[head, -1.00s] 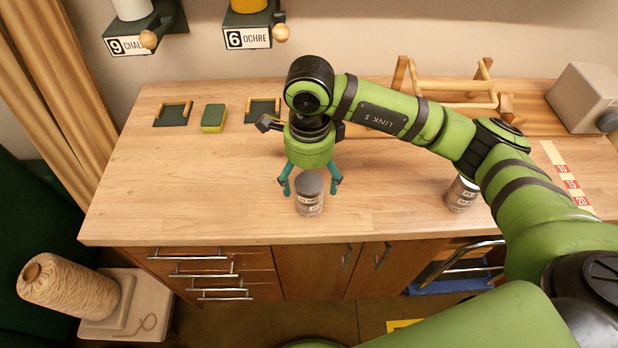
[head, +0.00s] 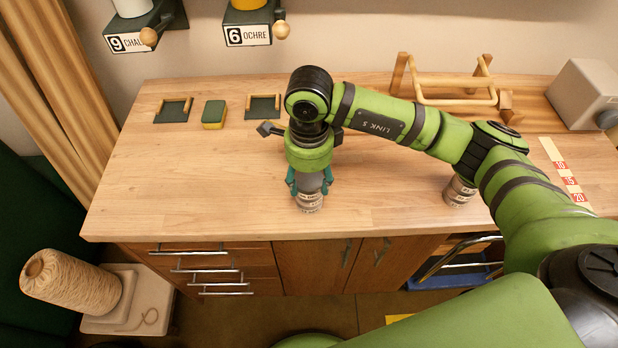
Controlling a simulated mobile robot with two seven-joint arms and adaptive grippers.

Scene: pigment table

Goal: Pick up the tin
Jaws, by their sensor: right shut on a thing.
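A small grey tin (head: 309,202) with a pale label stands upright on the wooden table (head: 180,205), near its front edge. My right gripper (head: 310,192) is above it, pointing down, with its teal fingers shut on the tin from both sides. The fingers and wrist hide part of the tin's upper half. A second, similar tin (head: 458,192) stands further right, partly hidden behind my right arm. My left gripper is not in view.
A green and yellow sponge (head: 214,114) lies between two dark trays with wooden handles (head: 173,110) at the back left. A wooden rack (head: 450,85) and a grey box (head: 588,92) stand at the back right. The table's left part is clear.

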